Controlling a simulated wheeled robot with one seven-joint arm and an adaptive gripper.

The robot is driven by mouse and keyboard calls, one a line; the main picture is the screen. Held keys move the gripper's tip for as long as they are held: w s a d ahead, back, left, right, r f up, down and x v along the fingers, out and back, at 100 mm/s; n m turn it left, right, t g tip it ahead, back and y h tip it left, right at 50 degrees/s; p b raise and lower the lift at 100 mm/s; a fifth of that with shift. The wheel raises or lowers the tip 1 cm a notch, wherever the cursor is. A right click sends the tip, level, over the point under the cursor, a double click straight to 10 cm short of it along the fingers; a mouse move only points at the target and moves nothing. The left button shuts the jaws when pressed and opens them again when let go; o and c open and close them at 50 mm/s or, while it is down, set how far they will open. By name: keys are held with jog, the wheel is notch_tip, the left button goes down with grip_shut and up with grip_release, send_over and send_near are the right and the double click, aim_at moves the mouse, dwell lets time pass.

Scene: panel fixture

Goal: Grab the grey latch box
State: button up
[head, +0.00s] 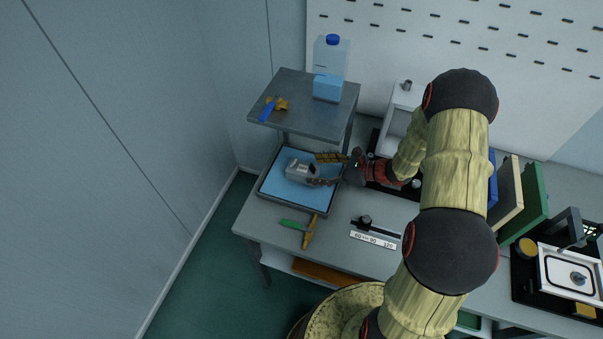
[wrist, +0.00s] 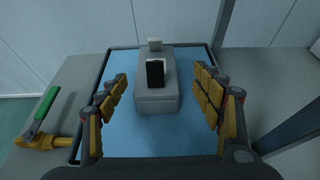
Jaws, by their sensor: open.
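The grey latch box (head: 300,171) sits on a blue mat in a dark-rimmed tray (head: 267,195) on the table's left part. It also shows in the wrist view (wrist: 156,98), with a black piece standing on its near end and a light grey piece at its far end. My gripper (head: 328,170) is open at the box's right side in the head view. In the wrist view the yellow-padded fingers (wrist: 160,112) stand left and right of the box's near end, with a gap on each side. Contact with the box is not visible.
A raised grey shelf (head: 300,112) above the tray's back holds a water bottle (head: 330,60) and a small blue and orange item (head: 270,106). A labelled slider (head: 375,235) lies to the right.

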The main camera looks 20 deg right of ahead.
aim_at(305, 169)
jog(key=x, duration=0.2)
jog(key=b+x, duration=0.1)
jog(key=x, duration=0.1)
jog(key=shift+s+a+f, duration=0.1)
jog(key=shift+a, duration=0.3)
jog(key=shift+w+a+f, duration=0.1)
jog(key=shift+w+a, duration=0.25)
jog(key=c, duration=0.3)
jog(key=c, duration=1.3)
